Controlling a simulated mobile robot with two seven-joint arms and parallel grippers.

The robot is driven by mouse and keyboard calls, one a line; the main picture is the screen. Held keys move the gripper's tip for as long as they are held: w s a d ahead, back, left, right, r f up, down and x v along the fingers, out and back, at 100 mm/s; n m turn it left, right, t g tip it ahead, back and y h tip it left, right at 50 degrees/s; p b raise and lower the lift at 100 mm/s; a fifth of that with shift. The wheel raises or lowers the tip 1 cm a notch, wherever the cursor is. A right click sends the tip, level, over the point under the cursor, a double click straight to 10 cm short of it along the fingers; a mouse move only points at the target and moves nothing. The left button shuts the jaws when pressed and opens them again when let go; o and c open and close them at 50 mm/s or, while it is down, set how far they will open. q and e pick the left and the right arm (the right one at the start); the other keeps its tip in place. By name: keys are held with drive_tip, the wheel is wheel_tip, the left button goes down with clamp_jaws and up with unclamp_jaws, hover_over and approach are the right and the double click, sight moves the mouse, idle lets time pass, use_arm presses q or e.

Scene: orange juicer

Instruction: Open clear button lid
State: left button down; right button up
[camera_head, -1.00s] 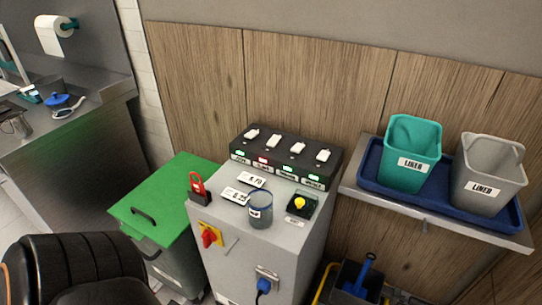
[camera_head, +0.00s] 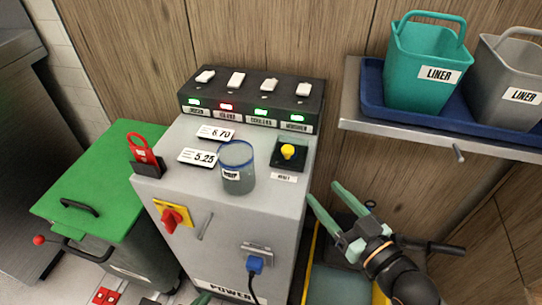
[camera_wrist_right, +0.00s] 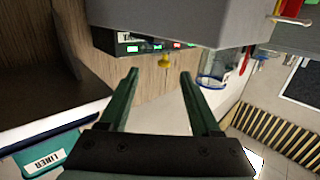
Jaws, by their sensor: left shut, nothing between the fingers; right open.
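The yellow push button (camera_head: 288,152) sits on a black square plate on top of the grey cabinet (camera_head: 285,195), above a small label. I cannot make out a clear lid over it at this size. The button also shows in the right wrist view (camera_wrist_right: 165,60), beyond the fingertips. My right gripper (camera_head: 323,190) is open and empty, right of the cabinet and apart from the button; its two green fingers are spread in the right wrist view (camera_wrist_right: 159,73). Only a green tip of my left gripper (camera_head: 202,298) shows at the bottom edge, with nothing held.
A clear blue-rimmed jar (camera_head: 237,176) stands left of the button. Behind is a black switch panel (camera_head: 252,98) with lit labels. A red padlock-like piece (camera_head: 143,150) and red rotary switch (camera_head: 172,217) are left. A shelf (camera_head: 400,131) with liner buckets juts out at right.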

sight(291, 155)
drive_tip(key=shift+n+y, duration=0.3)
drive_tip(key=shift+y, duration=0.2)
drive_tip(key=x, duration=0.4)
drive_tip(key=r+b+x, duration=0.1)
drive_tip(key=x, duration=0.4)
drive_tip(key=r+x, duration=0.1)
drive_tip(key=x, duration=0.4)
drive_tip(key=shift+s+a+b, duration=0.15)
drive_tip(key=shift+a+b, duration=0.05)
drive_tip(key=shift+b, duration=0.1)
clamp_jaws()
drive_tip(key=shift+f, duration=0.1)
idle(0.4)
